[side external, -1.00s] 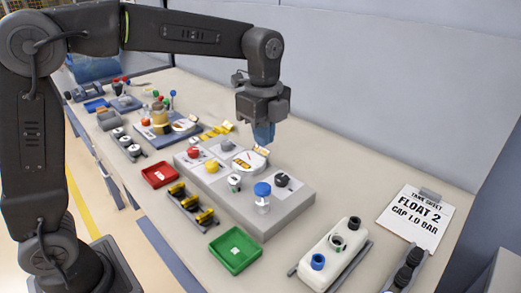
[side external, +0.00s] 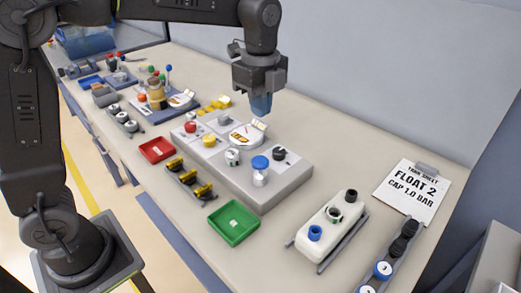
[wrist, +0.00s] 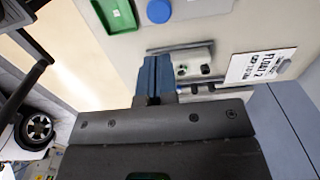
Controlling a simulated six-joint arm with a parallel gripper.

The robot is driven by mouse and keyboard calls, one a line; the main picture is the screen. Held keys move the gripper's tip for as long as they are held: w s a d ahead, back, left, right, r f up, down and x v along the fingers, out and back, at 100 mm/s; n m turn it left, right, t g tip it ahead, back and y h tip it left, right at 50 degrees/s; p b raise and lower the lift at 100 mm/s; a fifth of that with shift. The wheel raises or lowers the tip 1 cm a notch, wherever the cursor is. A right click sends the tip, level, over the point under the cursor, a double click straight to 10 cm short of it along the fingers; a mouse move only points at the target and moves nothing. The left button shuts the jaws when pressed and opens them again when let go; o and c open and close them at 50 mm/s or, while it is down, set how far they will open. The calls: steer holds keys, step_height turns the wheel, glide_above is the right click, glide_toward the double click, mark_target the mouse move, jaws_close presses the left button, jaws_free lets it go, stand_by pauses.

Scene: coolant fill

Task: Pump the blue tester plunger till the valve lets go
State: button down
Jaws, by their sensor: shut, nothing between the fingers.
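The blue tester plunger (side external: 260,163) stands upright on the grey tester block (side external: 287,190), its round cap above a pale stem. It shows at the top of the wrist view as a blue disc (wrist: 159,11). My gripper (side external: 261,104) hangs above the block, behind the plunger in the side view and apart from it. Its blue fingers (wrist: 155,76) are together with nothing between them. A white dial (side external: 243,134) with a needle sits on the block; its reading is too small to tell. A black knob (side external: 279,153) is beside the plunger.
A green tray (side external: 233,223) and a red tray (side external: 157,150) lie left of the block. A white tank (side external: 330,229) with coloured caps stands at right, near a sheet reading FLOAT 2, CAP 1.0 BAR (side external: 412,192). Bare bench lies between block and tank.

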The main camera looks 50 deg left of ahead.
mark_target(260, 160)
step_height(260, 160, down, 12)
steer(key=shift+r, duration=0.1)
stand_by(0.5)
steer(key=shift+s+f, duration=0.1)
steer(key=shift+f, duration=1.45)
step_height(260, 160, up, 15)
steer(key=shift+f, duration=0.2)
stand_by(0.6)
step_height(260, 160, up, 2)
steer(key=shift+r, duration=0.25)
